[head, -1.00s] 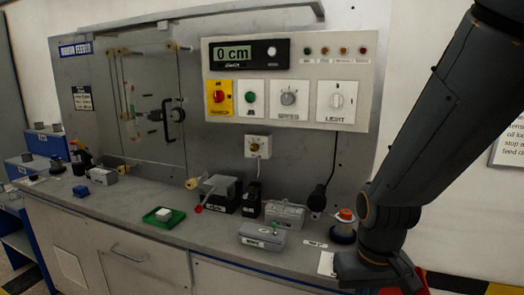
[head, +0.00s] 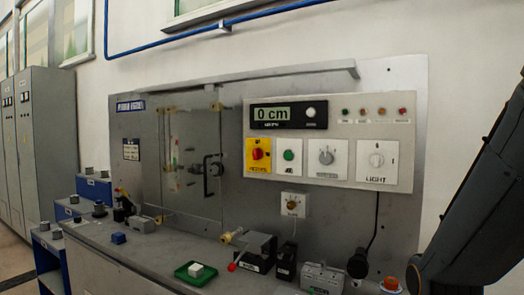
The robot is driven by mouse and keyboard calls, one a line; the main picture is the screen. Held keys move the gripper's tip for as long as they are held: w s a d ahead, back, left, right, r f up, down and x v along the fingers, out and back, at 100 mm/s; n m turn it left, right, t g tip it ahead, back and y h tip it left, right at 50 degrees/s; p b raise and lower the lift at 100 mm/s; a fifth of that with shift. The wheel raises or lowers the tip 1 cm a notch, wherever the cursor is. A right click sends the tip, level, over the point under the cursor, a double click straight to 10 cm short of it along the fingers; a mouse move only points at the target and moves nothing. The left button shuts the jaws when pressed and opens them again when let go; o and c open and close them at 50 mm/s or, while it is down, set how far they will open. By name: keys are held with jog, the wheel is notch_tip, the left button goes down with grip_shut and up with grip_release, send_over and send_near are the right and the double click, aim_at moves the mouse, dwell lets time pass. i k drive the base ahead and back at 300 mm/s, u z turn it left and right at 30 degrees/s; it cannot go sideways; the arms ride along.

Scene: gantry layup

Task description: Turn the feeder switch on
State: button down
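A light grey control panel (head: 330,188) is on the upright metal board. At its left, a red rotary knob (head: 257,154) sits on a yellow plate; the small label under it is too blurred to read surely. Beside it are a green button (head: 289,155), a grey dial (head: 326,157) and a white knob (head: 376,160) labelled LIGHT. A separate small plate with a round knob (head: 292,203) is below the panel. I cannot tell surely which is the feeder switch. My gripper is out of view; only part of my arm shows at the right edge.
A display (head: 288,115) reads 0 cm. The bench holds a green tray (head: 208,280) with a white block, a dark box (head: 256,250) with a red-tipped lever, and a grey box (head: 320,277). A black plug (head: 358,263) hangs on a cable. The panel front is clear.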

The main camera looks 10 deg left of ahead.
aim_at(257, 152)
jog(key=z, duration=0.05)
jog(key=k, duration=1.1)
jog(key=u, duration=0.7)
jog(key=i, duration=1.1)
jog(key=z, duration=0.65)
